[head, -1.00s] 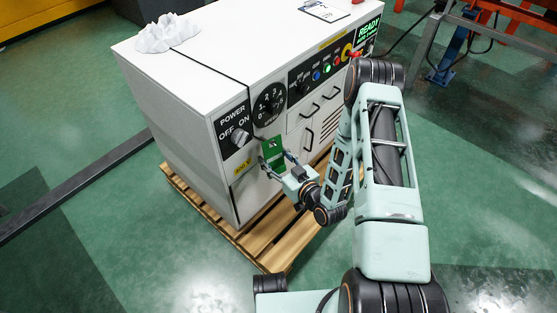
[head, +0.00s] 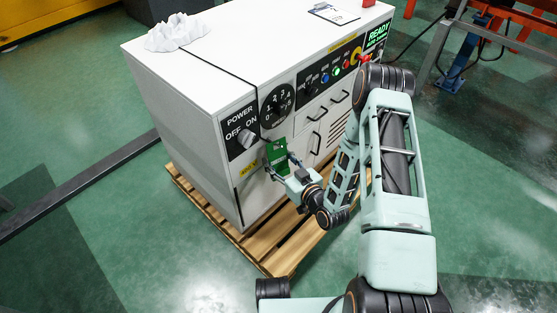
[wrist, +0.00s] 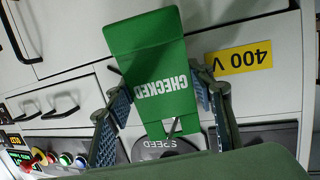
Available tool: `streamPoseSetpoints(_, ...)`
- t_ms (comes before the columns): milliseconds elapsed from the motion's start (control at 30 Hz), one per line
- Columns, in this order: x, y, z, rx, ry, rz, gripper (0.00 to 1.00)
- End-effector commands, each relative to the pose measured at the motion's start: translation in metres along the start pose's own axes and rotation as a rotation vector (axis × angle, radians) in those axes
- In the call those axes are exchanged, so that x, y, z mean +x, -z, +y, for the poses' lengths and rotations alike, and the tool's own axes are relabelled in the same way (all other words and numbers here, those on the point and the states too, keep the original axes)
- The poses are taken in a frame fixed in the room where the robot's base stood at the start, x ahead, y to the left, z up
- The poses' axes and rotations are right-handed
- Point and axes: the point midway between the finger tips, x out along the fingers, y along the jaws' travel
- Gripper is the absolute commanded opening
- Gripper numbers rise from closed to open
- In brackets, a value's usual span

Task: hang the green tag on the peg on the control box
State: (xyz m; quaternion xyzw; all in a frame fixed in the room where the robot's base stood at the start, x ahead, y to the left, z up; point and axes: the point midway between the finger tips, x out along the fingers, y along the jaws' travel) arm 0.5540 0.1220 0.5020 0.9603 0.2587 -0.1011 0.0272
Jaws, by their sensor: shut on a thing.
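My gripper (head: 277,166) is shut on the green tag (head: 275,151) and holds it in front of the control box (head: 180,106), just below the speed dial (head: 277,104). In the wrist view the tag (wrist: 157,65) reads "CHECKED" upside down, with the finger pads of my gripper (wrist: 160,98) at its two sides. A thin metallic piece (wrist: 172,127), possibly the peg, shows at the tag's lower end in that view, beside the "SPEED" label. I cannot tell whether it passes through the tag or only lies in front of it.
The power knob (head: 245,138) is left of the dial. A black cord (head: 222,69) runs over the box top from a white rocky lump (head: 177,32). Drawer handles (head: 314,139) and coloured buttons (head: 337,71) are to the right. The box stands on a wooden pallet (head: 262,258).

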Motion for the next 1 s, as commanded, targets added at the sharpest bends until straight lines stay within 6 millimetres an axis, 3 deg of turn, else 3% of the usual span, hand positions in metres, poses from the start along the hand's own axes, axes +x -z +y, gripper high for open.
streamPoseSetpoints(33,0.000,0.000,0.000,0.000,0.000,0.001,0.51)
streamPoseSetpoints(200,0.000,0.000,0.000,0.000,0.000,0.001,0.69)
streamPoseSetpoints(533,-0.004,-0.001,0.000,0.000,0.000,-0.001,0.69)
streamPoseSetpoints(1000,-0.070,-0.001,0.000,0.000,-0.001,-0.002,0.69)
